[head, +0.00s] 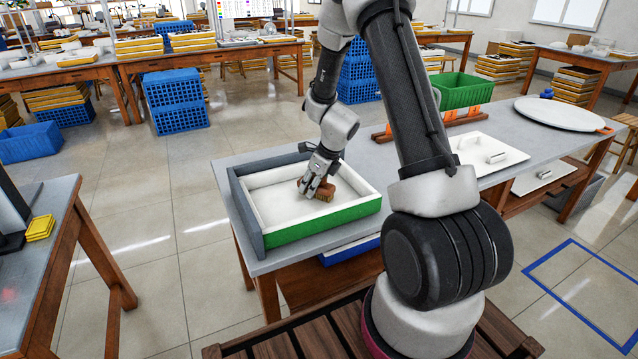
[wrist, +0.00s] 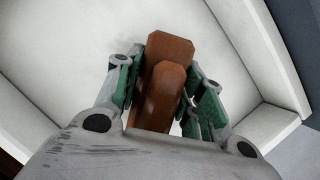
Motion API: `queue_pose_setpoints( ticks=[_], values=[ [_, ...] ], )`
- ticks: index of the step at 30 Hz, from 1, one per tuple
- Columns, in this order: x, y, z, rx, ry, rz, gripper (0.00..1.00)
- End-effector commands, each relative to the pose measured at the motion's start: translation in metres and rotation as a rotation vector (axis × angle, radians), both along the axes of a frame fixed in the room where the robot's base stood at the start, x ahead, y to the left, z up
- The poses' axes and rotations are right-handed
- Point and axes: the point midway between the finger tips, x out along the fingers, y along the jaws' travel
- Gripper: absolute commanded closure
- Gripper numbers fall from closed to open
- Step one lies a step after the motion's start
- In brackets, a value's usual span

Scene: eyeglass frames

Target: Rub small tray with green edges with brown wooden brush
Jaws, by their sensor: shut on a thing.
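The small tray with green edges (head: 330,221) sits on the grey table at the left end, with a white inside and a green front side. My gripper (head: 314,187) is over the inside of the tray, shut on the brown wooden brush (head: 325,193). In the wrist view the brush (wrist: 163,85) stands between the two green-padded fingers of my gripper (wrist: 163,95). The white tray floor (wrist: 60,60) lies behind it. The head view shows the brush low in the tray; whether its bristles touch the floor I cannot tell.
A grey raised edge (head: 246,212) borders the tray at its left and back. To the right on the table are a green bin (head: 462,91), a white lid with a handle (head: 487,153) and a round white disc (head: 560,113). A blue-edged tray (head: 350,249) sits below.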

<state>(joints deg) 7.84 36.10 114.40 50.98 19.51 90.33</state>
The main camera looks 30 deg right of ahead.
Motion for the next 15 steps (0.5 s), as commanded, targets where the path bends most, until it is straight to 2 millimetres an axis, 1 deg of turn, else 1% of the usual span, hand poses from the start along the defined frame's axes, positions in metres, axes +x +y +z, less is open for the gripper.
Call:
queue_pose_setpoints(
  ticks=[8,15],
  values=[
    [-0.001,0.013,0.000,0.001,0.002,0.003,0.87],
    [0.000,0.034,0.002,-0.001,-0.001,0.003,0.87]
  ],
)
